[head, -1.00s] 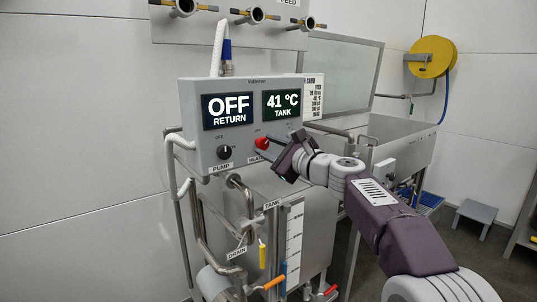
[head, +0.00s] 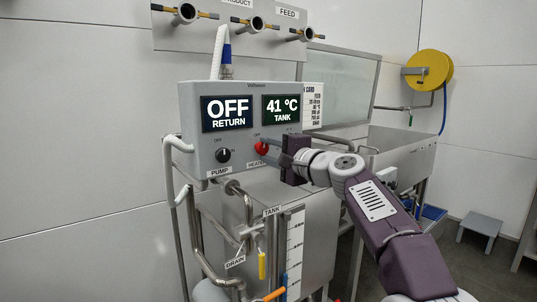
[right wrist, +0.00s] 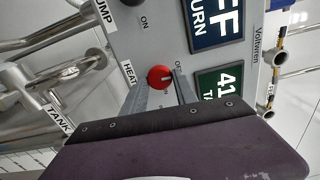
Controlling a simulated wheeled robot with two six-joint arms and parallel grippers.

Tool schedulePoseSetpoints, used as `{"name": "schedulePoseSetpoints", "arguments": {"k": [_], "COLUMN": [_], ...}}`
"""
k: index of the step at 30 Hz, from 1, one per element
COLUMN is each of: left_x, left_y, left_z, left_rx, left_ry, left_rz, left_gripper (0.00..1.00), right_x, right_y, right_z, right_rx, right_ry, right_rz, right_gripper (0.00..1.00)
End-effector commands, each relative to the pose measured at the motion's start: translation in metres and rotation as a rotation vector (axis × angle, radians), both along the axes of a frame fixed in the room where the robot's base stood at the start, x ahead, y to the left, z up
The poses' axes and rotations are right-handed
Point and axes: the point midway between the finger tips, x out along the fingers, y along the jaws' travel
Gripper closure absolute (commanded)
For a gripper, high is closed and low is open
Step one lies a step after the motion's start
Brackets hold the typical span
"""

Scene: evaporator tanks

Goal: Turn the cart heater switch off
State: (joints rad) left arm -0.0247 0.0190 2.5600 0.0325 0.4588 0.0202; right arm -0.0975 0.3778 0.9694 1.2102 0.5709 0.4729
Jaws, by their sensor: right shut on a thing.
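The red heater switch (head: 261,147) is a round knob on the front of the grey control box (head: 243,160), above the HEATER label. It also shows in the right wrist view (right wrist: 160,77), with a pale pointer line on its face and an OFF mark beside it. My right gripper (head: 268,149) is shut on the red knob, with its fingers reaching from the right. In the right wrist view the two fingers (right wrist: 168,90) lie on either side of the knob. My left gripper is not in view.
The black pump knob (head: 223,155) is left of the heater switch. Displays above read OFF RETURN (head: 228,112) and 41 °C TANK (head: 282,109). Pipes and a yellow-handled drain valve (head: 262,264) are below. A steel sink (head: 405,150) stands to the right.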

Motion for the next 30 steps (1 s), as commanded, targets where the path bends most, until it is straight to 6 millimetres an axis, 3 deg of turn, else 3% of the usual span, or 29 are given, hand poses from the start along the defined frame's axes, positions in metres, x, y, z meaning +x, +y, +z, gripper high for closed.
{"name": "schedulePoseSetpoints", "arguments": {"k": [21,22,24,30], "left_x": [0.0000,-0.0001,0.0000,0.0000], "left_y": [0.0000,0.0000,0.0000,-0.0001], "left_z": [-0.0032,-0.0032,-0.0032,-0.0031], "left_rx": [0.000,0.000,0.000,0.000], "left_ry": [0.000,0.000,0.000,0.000], "left_rz": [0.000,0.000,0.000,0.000], "left_gripper": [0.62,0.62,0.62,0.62], "right_x": [0.0000,0.0000,0.0000,0.0000], "right_y": [0.0007,0.0007,0.0007,0.0004], "right_z": [-0.0015,-0.0015,-0.0013,-0.0006], "right_rx": [-0.057,-0.057,-0.057,-0.055], "right_ry": [-0.037,-0.037,-0.038,-0.038], "right_rz": [0.002,0.003,0.002,0.001], "right_gripper": [1.00,0.60,0.45,0.45]}}
